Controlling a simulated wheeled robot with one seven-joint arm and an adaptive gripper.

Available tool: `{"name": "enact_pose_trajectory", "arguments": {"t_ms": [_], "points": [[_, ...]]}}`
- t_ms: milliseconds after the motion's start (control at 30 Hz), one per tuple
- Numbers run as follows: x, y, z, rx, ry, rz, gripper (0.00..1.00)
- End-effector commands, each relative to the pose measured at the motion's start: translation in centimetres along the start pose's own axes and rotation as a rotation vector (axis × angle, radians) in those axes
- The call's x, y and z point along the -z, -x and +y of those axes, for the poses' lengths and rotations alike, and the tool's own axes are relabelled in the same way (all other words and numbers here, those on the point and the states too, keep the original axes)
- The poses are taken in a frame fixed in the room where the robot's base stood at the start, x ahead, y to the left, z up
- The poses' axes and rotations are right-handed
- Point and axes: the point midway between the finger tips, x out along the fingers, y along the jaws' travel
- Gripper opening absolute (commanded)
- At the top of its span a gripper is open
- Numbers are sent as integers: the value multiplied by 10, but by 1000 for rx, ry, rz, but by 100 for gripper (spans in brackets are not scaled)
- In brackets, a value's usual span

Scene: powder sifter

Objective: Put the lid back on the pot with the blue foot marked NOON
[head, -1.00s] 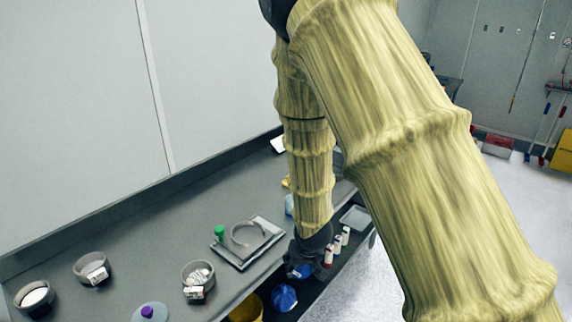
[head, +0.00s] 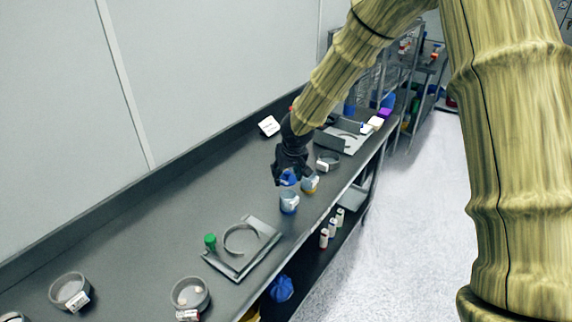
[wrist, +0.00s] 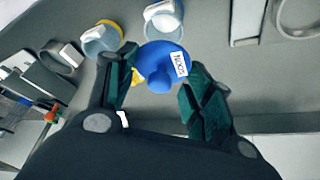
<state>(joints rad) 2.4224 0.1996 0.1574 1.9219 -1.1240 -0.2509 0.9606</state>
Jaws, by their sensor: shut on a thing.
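My gripper (head: 290,168) is shut on a blue lid (head: 288,178) by its knob, above the front part of the bench. In the wrist view the blue lid (wrist: 160,62) sits between the fingers (wrist: 158,78), with a white tag that seems to read NOON. A clear pot with a blue foot (head: 289,204) stands just below and in front of the lid; it also shows at the top of the wrist view (wrist: 163,17). Its tag is not readable. A clear pot with a yellow foot (head: 310,184) stands beside it to the right. The lid is apart from the blue-footed pot.
A grey tray with a ring and a green-capped item (head: 242,247) lies nearer on the bench. Grey bowls (head: 190,294) with tags stand at the near end. Small bottles (head: 332,228) stand on the lower shelf.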

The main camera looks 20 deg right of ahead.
Motion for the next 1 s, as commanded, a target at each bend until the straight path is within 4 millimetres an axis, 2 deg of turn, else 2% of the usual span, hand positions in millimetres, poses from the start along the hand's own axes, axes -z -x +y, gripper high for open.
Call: {"name": "enact_pose_trajectory", "arguments": {"t_ms": [367, 1000], "points": [[2, -2, 11, -5, -10, -2, 41], [-16, -44, 8, -4, -6, -2, 41]]}}
